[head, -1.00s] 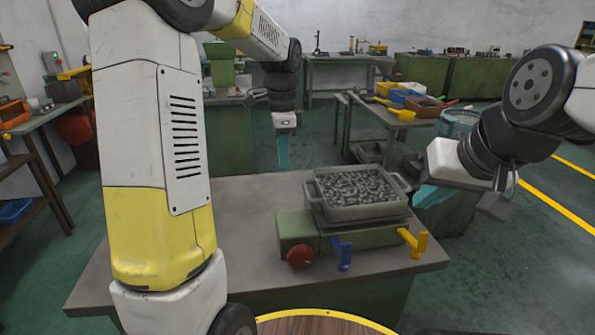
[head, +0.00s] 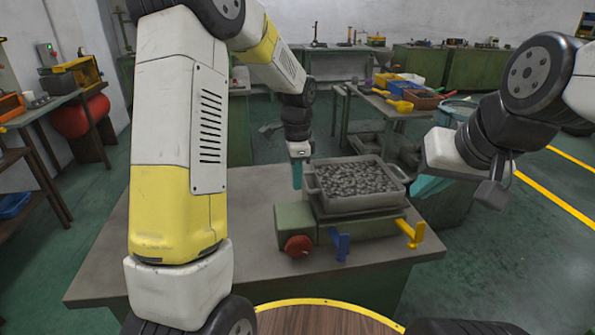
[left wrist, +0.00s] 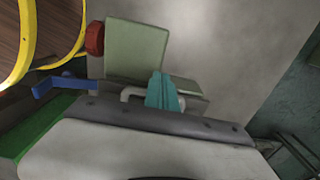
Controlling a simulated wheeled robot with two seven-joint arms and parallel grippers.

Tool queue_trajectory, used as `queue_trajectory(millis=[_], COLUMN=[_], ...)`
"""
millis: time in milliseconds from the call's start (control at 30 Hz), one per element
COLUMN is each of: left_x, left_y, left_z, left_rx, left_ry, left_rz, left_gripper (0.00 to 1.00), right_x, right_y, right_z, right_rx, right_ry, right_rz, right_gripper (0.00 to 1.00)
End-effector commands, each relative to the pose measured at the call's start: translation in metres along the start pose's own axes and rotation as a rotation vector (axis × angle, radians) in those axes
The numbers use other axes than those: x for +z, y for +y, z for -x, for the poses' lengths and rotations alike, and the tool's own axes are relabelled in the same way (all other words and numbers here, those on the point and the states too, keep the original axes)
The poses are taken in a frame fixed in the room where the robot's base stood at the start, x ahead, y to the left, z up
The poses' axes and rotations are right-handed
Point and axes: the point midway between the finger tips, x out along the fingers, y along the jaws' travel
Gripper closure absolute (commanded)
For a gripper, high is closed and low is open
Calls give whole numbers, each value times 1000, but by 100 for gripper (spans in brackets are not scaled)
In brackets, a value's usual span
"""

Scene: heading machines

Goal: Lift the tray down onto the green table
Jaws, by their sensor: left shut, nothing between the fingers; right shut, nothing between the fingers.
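The grey tray (head: 362,200), full of small metal pieces, sits on top of a green machine (head: 330,234) on the table (head: 190,215), which has a grey top and green sides. My left gripper (head: 297,182) is shut and points down beside the tray's left end. In the left wrist view its teal fingers (left wrist: 162,92) lie over the tray's pale handle (left wrist: 130,93); I cannot tell whether they touch it. My right gripper (head: 425,187) is shut, its teal fingers just right of the tray's right end, partly hidden by its own wrist.
The machine has a red knob (head: 298,246), a blue lever (head: 340,245) and a yellow lever (head: 411,233) in front. The tabletop left of it is bare. A bench with coloured bins (head: 424,99) stands behind. A round wooden top (head: 320,320) is in front.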

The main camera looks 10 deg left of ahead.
Motion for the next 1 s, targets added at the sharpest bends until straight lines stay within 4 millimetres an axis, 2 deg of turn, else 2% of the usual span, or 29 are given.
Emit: queue_trajectory(millis=[333, 600, 700, 1000], left_x=[-4, -58, -70, -74], left_y=[0, 0, 0, 0], left_z=[0, 0, 0, 0], left_rx=[1, 1, 0, 0], left_ry=[0, 1, 1, 1], left_rz=[-1, -5, -4, 0], left_gripper=[100, 100, 100, 100], right_x=[0, 0, 0, 0], right_y=[0, 0, 0, 0], right_z=[0, 0, 0, 0], right_rx=[0, 0, 0, 0], right_ry=[0, 0, 0, 0], right_rz=[0, 0, 0, 0], right_gripper=[100, 100, 100, 100])
